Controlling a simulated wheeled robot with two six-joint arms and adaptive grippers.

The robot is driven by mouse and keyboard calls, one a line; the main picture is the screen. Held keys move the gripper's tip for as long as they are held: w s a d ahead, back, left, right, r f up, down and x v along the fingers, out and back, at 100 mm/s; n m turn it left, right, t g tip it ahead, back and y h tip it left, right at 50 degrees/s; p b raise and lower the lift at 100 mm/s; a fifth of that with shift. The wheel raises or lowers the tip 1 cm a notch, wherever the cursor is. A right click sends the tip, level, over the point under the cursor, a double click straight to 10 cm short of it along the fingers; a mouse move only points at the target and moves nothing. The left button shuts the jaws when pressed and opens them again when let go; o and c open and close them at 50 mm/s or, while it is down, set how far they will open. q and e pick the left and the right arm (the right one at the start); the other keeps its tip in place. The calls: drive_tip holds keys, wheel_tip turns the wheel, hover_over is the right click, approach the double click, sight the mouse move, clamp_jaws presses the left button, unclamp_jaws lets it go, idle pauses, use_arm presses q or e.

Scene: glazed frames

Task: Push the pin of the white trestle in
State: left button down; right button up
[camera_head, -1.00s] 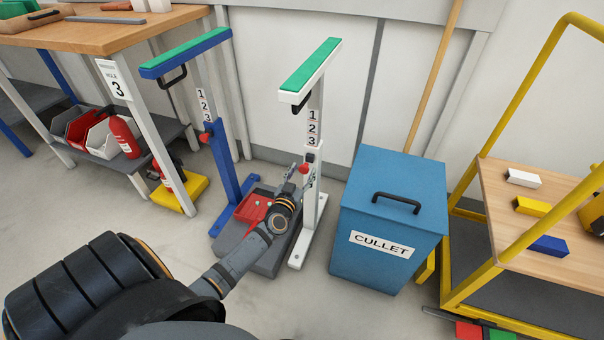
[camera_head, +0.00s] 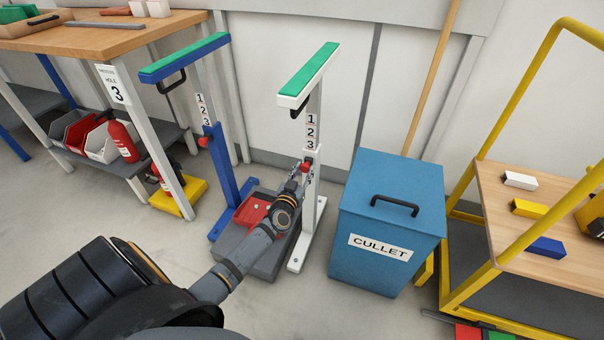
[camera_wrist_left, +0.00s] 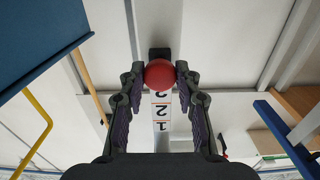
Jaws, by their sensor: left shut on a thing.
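The white trestle (camera_head: 297,262) stands upright in the middle, with a green pad (camera_head: 310,68) on its top bar and a label numbered 1, 2, 3 on its post. Its red pin knob (camera_head: 305,167) is on the post just below the label. My left gripper (camera_head: 300,170) is at the knob. In the left wrist view the red knob (camera_wrist_left: 159,73) sits between the fingertips of my left gripper (camera_wrist_left: 160,76), which are shut on it. How deep the pin sits is hidden. My right gripper is not in view.
A blue trestle (camera_head: 222,170) stands to the left, with a grey box holding a red tray (camera_head: 250,210) between the two. A blue CULLET bin (camera_head: 345,225) stands close on the right. A yellow cart (camera_head: 470,225) is farther right, a workbench (camera_head: 110,38) at far left.

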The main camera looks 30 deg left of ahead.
use_arm(q)
drive_tip(key=c, duration=1.2)
unclamp_jaws()
drive_tip(key=shift+w+r, duration=0.15)
drive_tip(key=shift+o, duration=1.3)
drive_tip(key=v, duration=1.2)
